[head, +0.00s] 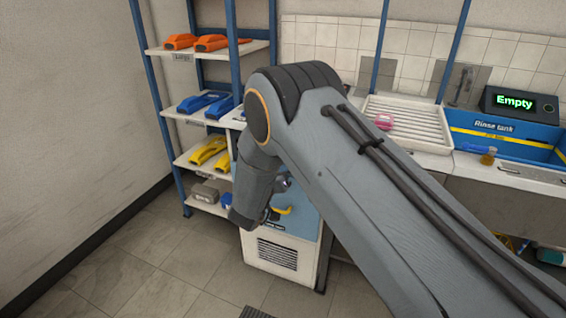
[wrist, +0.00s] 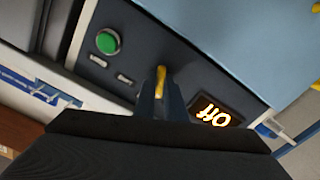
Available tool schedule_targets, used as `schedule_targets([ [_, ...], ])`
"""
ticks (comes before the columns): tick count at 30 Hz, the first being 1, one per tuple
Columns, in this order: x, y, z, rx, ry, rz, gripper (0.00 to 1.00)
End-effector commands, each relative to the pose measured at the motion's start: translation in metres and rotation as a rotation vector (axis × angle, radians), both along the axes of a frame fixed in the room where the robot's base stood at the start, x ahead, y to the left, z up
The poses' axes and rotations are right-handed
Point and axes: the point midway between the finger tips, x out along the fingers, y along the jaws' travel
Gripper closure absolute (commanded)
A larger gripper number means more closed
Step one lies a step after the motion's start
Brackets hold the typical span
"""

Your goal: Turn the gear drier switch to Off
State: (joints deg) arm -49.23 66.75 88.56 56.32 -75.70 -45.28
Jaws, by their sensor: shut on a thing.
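In the wrist view my gripper (wrist: 160,97) is shut on the yellow switch (wrist: 161,77) on the dark control panel (wrist: 190,75) of the gear drier. Its dark fingers cover the lower part of the switch. A lit display (wrist: 212,113) to the right of the switch reads "Off" and appears turned over. A round green button (wrist: 108,41) sits to the left on the same panel. In the head view the drier (head: 277,252) is a white cabinet with a grille and a light-blue front. My arm hides its upper part and the switch there.
A blue-framed shelf (head: 184,111) with orange, blue and yellow items stands left of the drier. A slatted tray (head: 420,125) and a blue rinse tank (head: 505,137) with an "Empty" display (head: 514,101) are at the right. Floor (head: 150,265) is clear at the front left.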

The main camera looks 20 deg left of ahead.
Motion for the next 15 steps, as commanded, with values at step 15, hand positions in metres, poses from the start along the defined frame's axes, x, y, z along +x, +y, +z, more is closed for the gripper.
schedule_targets([
  [15, -0.0003, 0.0003, 0.0010, -0.367, 0.028, 0.001, 1.00],
])
